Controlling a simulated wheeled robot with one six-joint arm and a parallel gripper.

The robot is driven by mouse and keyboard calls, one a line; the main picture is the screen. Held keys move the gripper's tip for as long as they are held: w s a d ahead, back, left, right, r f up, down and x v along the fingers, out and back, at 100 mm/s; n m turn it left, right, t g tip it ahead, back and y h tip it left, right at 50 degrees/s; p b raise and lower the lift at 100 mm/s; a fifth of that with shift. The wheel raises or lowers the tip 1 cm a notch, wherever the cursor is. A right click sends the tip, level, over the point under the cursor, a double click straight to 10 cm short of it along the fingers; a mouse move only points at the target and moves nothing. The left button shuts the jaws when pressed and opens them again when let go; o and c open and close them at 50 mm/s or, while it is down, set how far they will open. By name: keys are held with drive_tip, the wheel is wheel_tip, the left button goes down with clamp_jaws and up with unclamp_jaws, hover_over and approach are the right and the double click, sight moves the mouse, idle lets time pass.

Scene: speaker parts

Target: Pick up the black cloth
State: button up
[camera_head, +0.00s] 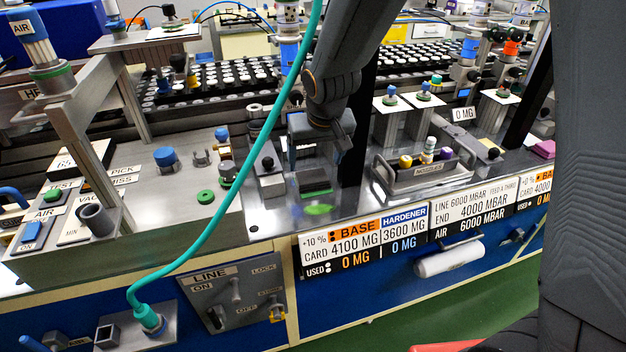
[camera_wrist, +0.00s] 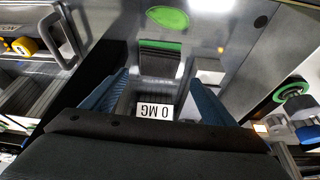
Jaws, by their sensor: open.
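A small dark piece with a green edge (camera_wrist: 161,58) lies ahead of my gripper in the wrist view. It also shows below the gripper in the head view (camera_head: 315,184). It may be the black cloth, but I cannot tell its material. My gripper (camera_wrist: 157,98) is open, with its two blue fingers spread apart. A white "0 MG" label (camera_wrist: 155,111) shows between the fingers. In the head view my gripper (camera_head: 320,132) hangs over the metal bench plate, partly covered by my arm. I see nothing held.
A metal tray marked "NOZZLES" (camera_head: 428,172) stands to the right. A teal hose (camera_head: 243,170) crosses in front on the left. Posts and fixtures crowd the bench around my arm.

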sight(313, 177)
drive_tip(key=shift+p+x, duration=0.45)
drive_tip(key=shift+x, duration=3.9)
drive_tip(key=shift+w+d, duration=0.1)
drive_tip(key=shift+d, duration=0.05)
drive_tip(key=shift+c, duration=0.2)
drive_tip(key=c, duration=0.8)
